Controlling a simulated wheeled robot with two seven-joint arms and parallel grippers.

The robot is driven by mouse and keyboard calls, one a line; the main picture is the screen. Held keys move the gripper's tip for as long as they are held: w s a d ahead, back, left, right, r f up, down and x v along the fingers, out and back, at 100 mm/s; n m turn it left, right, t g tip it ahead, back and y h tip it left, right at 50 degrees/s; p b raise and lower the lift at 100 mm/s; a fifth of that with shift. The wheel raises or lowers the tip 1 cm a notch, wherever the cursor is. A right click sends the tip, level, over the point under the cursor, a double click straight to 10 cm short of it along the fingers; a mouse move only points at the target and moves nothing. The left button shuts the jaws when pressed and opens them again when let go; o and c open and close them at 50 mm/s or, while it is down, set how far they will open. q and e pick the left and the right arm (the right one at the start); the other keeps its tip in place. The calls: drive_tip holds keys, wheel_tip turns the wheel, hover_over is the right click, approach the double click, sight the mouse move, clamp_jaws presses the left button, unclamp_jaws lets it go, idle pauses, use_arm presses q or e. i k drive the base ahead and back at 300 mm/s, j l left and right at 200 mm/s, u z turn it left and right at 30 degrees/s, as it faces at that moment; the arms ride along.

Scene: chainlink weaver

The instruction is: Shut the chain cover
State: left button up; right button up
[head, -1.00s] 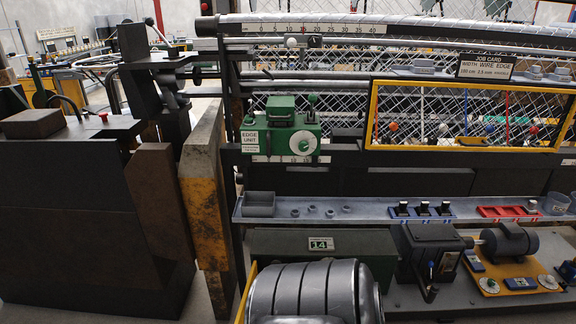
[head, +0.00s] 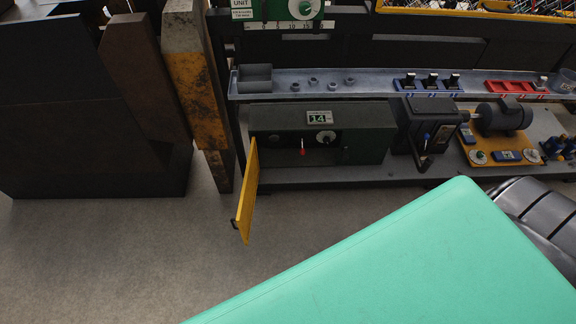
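The chain cover appears to be the yellow panel (head: 247,190) at the left front corner of a dark green box (head: 370,130) labelled 14. The panel stands swung open, seen nearly edge-on, and sticks out toward me over the floor. A small dark handle (head: 235,224) is at its outer end. The box front is open on its left part, showing a red-tipped lever (head: 303,147) and a round dial (head: 325,137). Neither of my grippers is in view, and nothing is seen touching the panel.
A large teal surface fills the bottom right, with a dark ribbed shape beside it; I cannot tell what these are. A yellow-and-brown worn post (head: 197,95) stands left of the box. A grey shelf (head: 370,87) runs above it. Floor (head: 120,250) at lower left is clear.

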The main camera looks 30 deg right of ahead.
sight(245, 211)
drive_tip(key=i+j+z, duration=0.15)
drive_tip(key=z, duration=0.25)
drive_tip(key=i+j+z, duration=0.15)
drive_tip(key=j+z, duration=0.25)
drive_tip(key=i+j+z, duration=0.1)
drive_tip(key=z, duration=0.35)
drive_tip(key=j+z, duration=0.4)
drive_tip(key=k+j, duration=0.1)
drive_tip(key=j, duration=0.3)
drive_tip(key=j+z, duration=0.1)
drive_tip(key=j, duration=0.3)
drive_tip(key=k+j, duration=0.15)
drive_tip(key=j, duration=0.2)
drive_tip(key=k+j+z, duration=0.1)
drive_tip(key=j, duration=0.3)
drive_tip(key=k+l, duration=0.1)
drive_tip(key=k, duration=0.6)
